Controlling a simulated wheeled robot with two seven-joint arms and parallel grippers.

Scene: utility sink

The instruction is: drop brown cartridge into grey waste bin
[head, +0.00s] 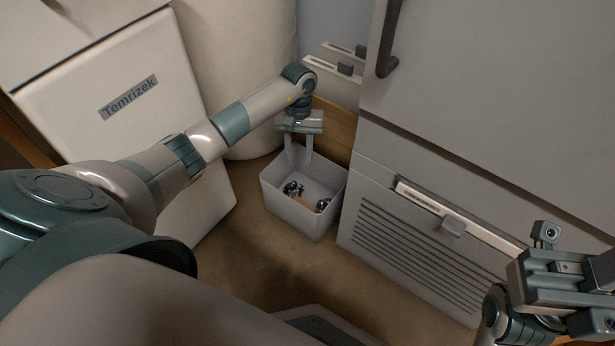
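The grey waste bin (305,218) stands on the brown floor between the white cabinets. A small brown piece (304,202), which looks like the brown cartridge, lies inside it among dark shiny round items. My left gripper (300,160) points down over the back of the bin. Its two fingers are apart with nothing visible between them, and their tips reach about the rim level. My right gripper (548,285) is at the lower right, away from the bin; its fingertips are not clear.
A white box labelled Temrizek (130,98) stands left of the bin. A large pale cylinder (236,60) is behind it. A vented white cabinet (420,245) stands close on the right. Bare floor (330,275) lies in front of the bin.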

